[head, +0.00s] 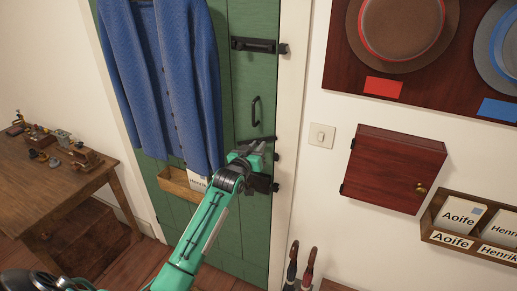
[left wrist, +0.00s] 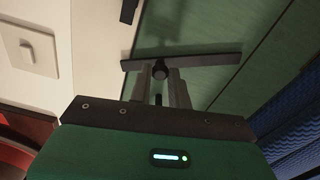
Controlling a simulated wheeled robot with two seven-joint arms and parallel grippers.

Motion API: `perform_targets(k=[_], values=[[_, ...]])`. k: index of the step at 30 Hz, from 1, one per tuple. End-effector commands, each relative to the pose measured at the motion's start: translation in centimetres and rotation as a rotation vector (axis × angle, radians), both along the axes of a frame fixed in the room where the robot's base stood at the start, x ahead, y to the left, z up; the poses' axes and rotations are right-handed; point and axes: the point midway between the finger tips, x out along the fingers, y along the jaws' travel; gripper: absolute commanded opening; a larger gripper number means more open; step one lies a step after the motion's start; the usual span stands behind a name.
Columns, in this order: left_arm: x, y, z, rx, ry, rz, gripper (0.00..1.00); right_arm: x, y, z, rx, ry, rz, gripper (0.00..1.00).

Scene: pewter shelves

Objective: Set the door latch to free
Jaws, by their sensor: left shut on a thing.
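A green door (head: 248,215) carries a black latch bar (head: 268,138) near the door's right edge, below the door handle. The bar also shows in the left wrist view (left wrist: 205,60), lying across the door with one end at the pale door frame. My left gripper (head: 257,145) is at the latch. In the left wrist view its two fingers (left wrist: 161,78) are shut around the small round black knob (left wrist: 160,70) of the bar. The gripper and wrist partly cover the latch in the head view. My right gripper is not in view.
A black bolt (head: 257,45) and a handle (head: 255,111) are higher on the door. A blue cardigan (head: 165,75) hangs left of the latch. A light switch (head: 321,135) and a small red cabinet (head: 392,170) are on the wall to the right. A wooden table (head: 60,185) stands left.

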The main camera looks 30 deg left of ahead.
Motion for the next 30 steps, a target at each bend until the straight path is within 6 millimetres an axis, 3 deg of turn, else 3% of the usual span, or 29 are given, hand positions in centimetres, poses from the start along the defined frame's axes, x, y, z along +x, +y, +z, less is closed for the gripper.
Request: perform_targets(k=[9, 22, 23, 25, 30], values=[[-0.02, 0.46, 0.97, -0.096, -0.007, 0.000, 0.00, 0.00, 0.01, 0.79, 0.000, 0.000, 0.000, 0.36], [-0.01, 0.57, 1.11, -0.105, -0.010, 0.001, 0.00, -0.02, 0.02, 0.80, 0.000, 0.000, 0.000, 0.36], [-0.01, 0.57, 1.12, -0.105, -0.010, 0.001, 0.25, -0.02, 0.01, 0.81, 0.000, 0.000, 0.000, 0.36], [-0.01, 0.56, 1.10, -0.105, -0.009, 0.001, 0.39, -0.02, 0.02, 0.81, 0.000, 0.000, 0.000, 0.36], [-0.02, 0.54, 1.01, -0.105, -0.008, 0.000, 0.41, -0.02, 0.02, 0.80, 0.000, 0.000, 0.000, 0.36]])
